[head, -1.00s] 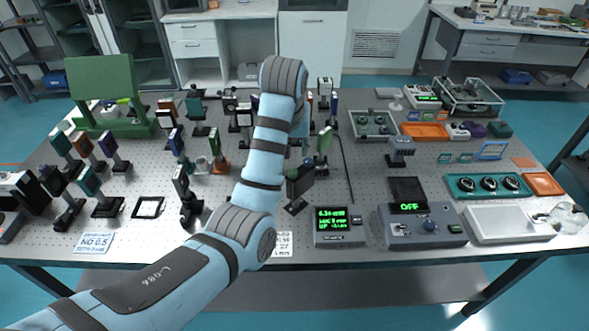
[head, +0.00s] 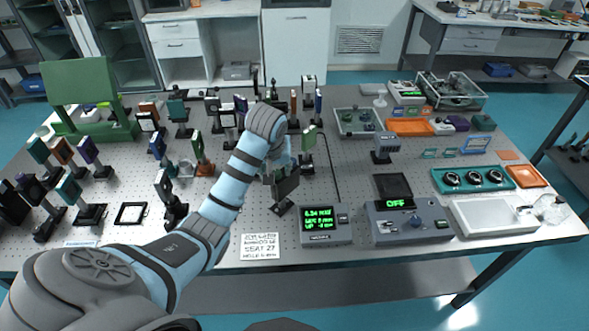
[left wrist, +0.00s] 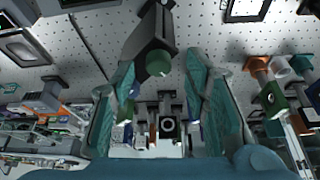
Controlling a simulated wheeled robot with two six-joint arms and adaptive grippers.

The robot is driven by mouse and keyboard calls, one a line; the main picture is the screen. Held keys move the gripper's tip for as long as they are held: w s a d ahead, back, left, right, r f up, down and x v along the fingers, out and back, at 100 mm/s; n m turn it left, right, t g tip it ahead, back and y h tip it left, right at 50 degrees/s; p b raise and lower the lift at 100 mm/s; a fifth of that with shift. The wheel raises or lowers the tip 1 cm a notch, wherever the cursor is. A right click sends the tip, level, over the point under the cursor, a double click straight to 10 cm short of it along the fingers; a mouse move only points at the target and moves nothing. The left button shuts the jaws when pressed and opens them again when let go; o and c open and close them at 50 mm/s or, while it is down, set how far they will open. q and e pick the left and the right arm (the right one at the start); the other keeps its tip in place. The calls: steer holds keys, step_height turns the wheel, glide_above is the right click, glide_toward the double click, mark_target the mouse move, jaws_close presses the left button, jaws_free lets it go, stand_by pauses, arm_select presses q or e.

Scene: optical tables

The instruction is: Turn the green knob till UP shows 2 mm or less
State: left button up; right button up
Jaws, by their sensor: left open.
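The green knob (left wrist: 158,62) shows in the left wrist view on a dark mount (left wrist: 152,28). My left gripper (left wrist: 160,66) is open, with one finger on each side of the knob and a visible gap to each. In the head view the dark mount (head: 286,186) stands on the table, with my left gripper (head: 272,172) close at its far side; the knob is hidden there. The readout box (head: 326,226) shows green lines; the last reads UP, its number too small to be sure of. My right gripper is not in view.
Several post-mounted optics (head: 205,165) stand left of and behind the mount. A grey controller showing OFF (head: 410,222) is right of the readout. A printed card (head: 260,246) lies at the front edge. A dark cable (head: 330,165) runs behind the readout.

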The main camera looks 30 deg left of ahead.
arm_select(q)
steer(key=shift+w+a+f, duration=0.2)
steer(key=shift+f, duration=0.3)
steer(key=shift+w+f, duration=0.45)
steer(key=shift+f, duration=0.05)
steer(key=shift+s+r, duration=0.15)
steer(key=shift+s, duration=0.1)
steer(key=c, duration=0.4)
jaws_close()
steer(key=m+h, duration=0.1)
steer(key=m, duration=0.3)
steer(key=shift+a+m+t+h, duration=0.15)
steer(key=shift+m+t+h, duration=0.15)
steer(key=shift+h, duration=0.1)
steer(key=shift+o, duration=2)
jaws_free()
steer(key=shift+w, duration=0.1)
